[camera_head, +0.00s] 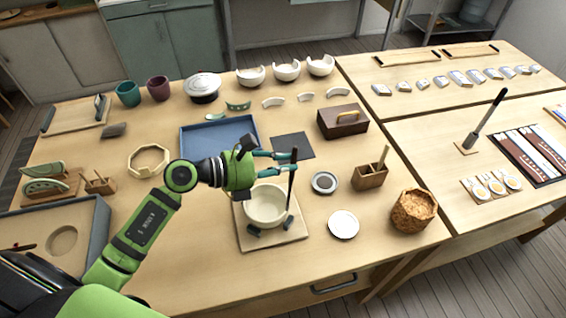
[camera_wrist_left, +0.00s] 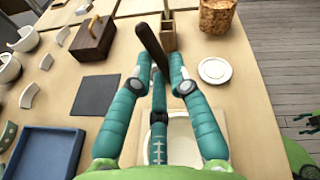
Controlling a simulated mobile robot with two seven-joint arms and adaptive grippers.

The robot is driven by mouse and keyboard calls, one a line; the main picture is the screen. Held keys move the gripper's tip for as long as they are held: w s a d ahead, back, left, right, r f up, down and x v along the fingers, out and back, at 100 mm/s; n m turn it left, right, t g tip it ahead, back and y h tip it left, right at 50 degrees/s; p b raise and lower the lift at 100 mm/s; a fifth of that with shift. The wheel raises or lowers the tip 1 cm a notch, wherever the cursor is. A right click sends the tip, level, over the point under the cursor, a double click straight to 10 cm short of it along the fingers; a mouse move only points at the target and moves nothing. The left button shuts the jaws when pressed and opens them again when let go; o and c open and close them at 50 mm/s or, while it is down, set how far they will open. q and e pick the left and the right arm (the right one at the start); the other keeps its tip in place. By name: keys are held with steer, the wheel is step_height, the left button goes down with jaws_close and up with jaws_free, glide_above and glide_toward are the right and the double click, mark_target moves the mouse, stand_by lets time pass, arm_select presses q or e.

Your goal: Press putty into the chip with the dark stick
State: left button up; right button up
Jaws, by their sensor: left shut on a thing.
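My left gripper (camera_head: 290,170) is shut on the dark stick (camera_head: 292,182), which stands nearly upright between its teal fingers. The stick also shows in the left wrist view (camera_wrist_left: 152,46), rising out of the fingers. The stick's lower part is in front of the right side of a cream bowl (camera_head: 262,207) on a light board (camera_head: 268,240). Whether its tip touches the bowl I cannot tell. In the wrist view the fingers partly cover the bowl (camera_wrist_left: 182,138). I cannot make out the chip or any putty. Green and teal parts at the wrist view's right edge may be my right arm.
A lidded wooden box (camera_head: 342,122), a wooden holder (camera_head: 369,178), a white dish (camera_head: 343,224) and a cork-coloured basket (camera_head: 413,211) stand to the right. A blue tray (camera_head: 188,150) lies behind my gripper.

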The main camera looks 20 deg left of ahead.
steer(key=shift+r, duration=0.15)
step_height(320, 180, up, 7)
steer(key=p, duration=0.7)
stand_by(1.0)
